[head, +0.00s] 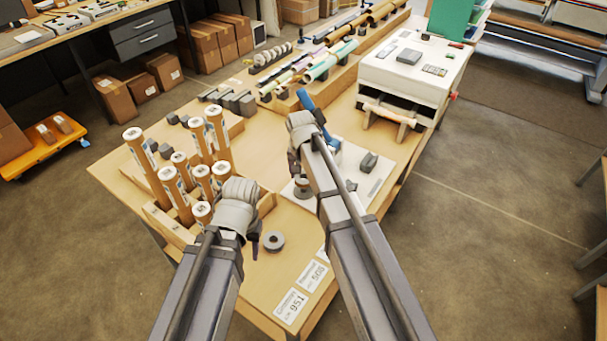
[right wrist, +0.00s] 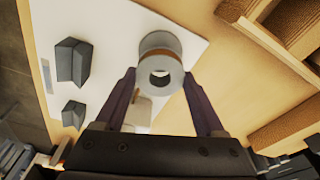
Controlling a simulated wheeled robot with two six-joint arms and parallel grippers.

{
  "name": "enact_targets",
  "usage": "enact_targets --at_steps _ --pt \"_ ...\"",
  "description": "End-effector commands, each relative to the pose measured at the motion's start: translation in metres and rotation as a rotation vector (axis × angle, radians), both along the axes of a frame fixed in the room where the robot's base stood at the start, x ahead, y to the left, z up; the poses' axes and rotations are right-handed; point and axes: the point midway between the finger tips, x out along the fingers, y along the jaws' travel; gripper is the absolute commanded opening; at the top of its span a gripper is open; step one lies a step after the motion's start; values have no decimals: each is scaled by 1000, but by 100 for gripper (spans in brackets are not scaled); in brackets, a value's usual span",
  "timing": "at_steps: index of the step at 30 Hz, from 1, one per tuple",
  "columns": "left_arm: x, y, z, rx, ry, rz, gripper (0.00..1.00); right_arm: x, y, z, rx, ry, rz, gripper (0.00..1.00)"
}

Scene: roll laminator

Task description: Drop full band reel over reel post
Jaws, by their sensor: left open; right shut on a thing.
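A grey reel with a brown band (right wrist: 161,58) and an open centre hole shows between the fingertips of my right gripper (right wrist: 163,75) in the right wrist view. The right gripper is shut on it, over a pale board (right wrist: 190,25). In the head view a reel (head: 303,187) shows just below the right gripper (head: 297,168). A pale, blurred piece (right wrist: 138,112) shows below the reel between the fingers; I cannot tell if it is the post. My left gripper (head: 262,235) is open and empty, beside another grey reel (head: 273,241) lying flat on the table.
Brown tubes (head: 172,190) stand upright in a wooden rack at the left. A white machine (head: 415,65) stands at the back right. A dark block (head: 369,162) sits on the pale board. White labels (head: 291,305) lie near the table's front edge.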

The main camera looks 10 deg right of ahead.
Motion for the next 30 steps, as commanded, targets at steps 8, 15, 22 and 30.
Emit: enact_targets --at_steps 8,15,22,30 --pt "0 0 0 0 0 0 50 0 0 0 0 0 0 15" --pt "0 0 0 0 0 0 50 0 0 0 0 0 0 15" --pt "0 0 -5 0 0 0 50 0 0 -5 0 0 0 15" --pt "0 0 -13 0 0 0 50 0 0 -13 0 0 0 15"
